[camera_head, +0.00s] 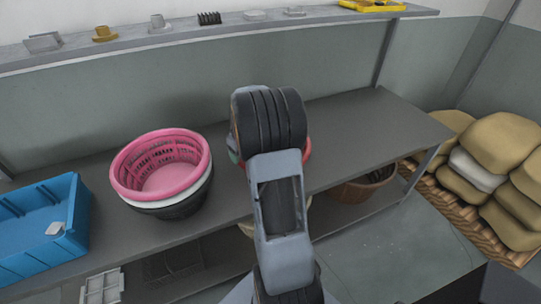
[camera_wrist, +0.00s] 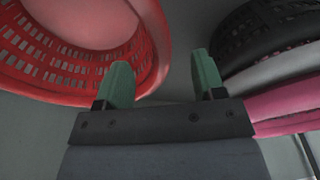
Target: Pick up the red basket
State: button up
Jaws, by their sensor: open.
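The red basket (camera_wrist: 75,62) fills the upper left of the wrist view, with a slotted wall and a curved rim. In the head view my arm hides nearly all of it; only a red sliver (camera_head: 308,148) shows beside the arm, on the grey bench. My gripper (camera_wrist: 160,78) is open, its two green fingers apart with nothing held between them. The left finger in the wrist view overlaps the basket's rim; I cannot tell whether it touches.
A pink basket (camera_head: 165,180) sits in white and black ones on the bench (camera_head: 360,130), left of my arm. A blue crate (camera_head: 38,230) stands farther left. A brown basket (camera_head: 365,187) is on the lower shelf. Sacks (camera_head: 500,145) lie at right. Bench right of my arm is clear.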

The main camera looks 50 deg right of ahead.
jog(key=shift+w+d+f, duration=0.1)
jog(key=shift+w+f, duration=0.1)
jog(key=shift+f, duration=1.15)
jog(key=shift+w+d+f, duration=0.1)
jog(key=shift+w+f, duration=0.1)
jog(key=shift+f, duration=1.1)
jog(key=shift+c, duration=0.4)
grip_shut()
